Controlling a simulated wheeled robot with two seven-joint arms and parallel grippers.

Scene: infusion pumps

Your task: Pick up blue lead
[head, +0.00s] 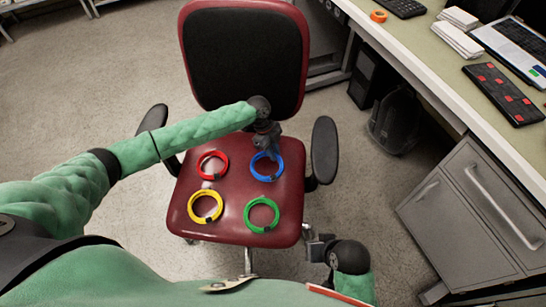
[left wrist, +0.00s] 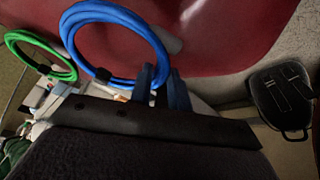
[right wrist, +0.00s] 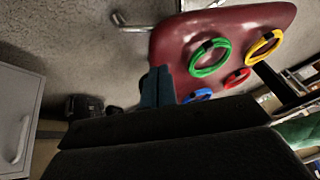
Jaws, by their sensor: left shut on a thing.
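The blue lead (head: 254,172) is a coiled ring on the red seat of the chair (head: 236,222), at its back right. It shows large in the left wrist view (left wrist: 70,38). My left gripper (head: 268,149) is at the far edge of the blue ring, shut on it. In the left wrist view its fingers (left wrist: 160,84) meet the coil's lower right side. The exact grip is partly hidden. My right gripper (head: 316,246) is low, beside the seat's front right, apart from the leads. Its fingers (right wrist: 158,88) look closed together and empty.
On the seat lie a red lead (head: 200,161), a yellow lead (head: 192,205) and a green lead (head: 249,220). The chair has a tall backrest (head: 245,55) and two armrests. A desk (head: 440,75) with a drawer cabinet (head: 460,220) stands to the right. The floor at left is clear.

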